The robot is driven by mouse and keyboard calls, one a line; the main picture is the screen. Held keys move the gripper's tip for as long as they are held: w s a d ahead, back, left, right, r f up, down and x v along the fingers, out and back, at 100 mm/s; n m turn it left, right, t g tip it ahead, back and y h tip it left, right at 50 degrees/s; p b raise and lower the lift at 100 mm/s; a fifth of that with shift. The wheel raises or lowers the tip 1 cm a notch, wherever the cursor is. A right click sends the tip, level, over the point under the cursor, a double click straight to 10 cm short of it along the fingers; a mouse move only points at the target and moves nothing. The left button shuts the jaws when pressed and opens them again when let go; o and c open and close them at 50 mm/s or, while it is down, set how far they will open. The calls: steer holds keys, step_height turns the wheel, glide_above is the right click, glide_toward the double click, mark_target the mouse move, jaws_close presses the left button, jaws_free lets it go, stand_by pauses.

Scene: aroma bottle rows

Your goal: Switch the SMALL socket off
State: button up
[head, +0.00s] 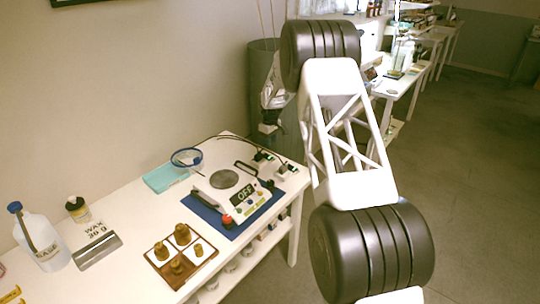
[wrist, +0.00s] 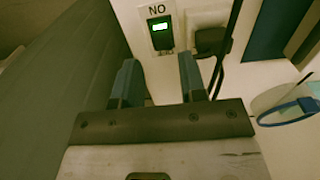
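A socket unit (head: 264,157) with a green light sits at the table's back right corner, and a second one (head: 286,170) sits nearer its right edge. I cannot read which is the small one. In the wrist view, a switch panel (wrist: 162,38) has a lit green window and letters that read "NO", or "ON" upside down. A black plug (wrist: 210,41) sits in a white socket beside it. My gripper (wrist: 158,75) is open and empty, its two blue-grey fingers apart just short of the panel. In the head view my gripper (head: 269,127) hangs above the back corner.
A hot plate (head: 225,180) showing "OFF" stands on a blue mat (head: 205,214), with black cables behind it. A blue-rimmed bowl (head: 187,158), a wooden tray (head: 154,262), a scale (head: 97,250) and a jug (head: 38,238) are farther left.

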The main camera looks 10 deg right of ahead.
mark_target(270, 157)
steer(key=shift+f, duration=0.1)
steer(key=shift+f, duration=3.8)
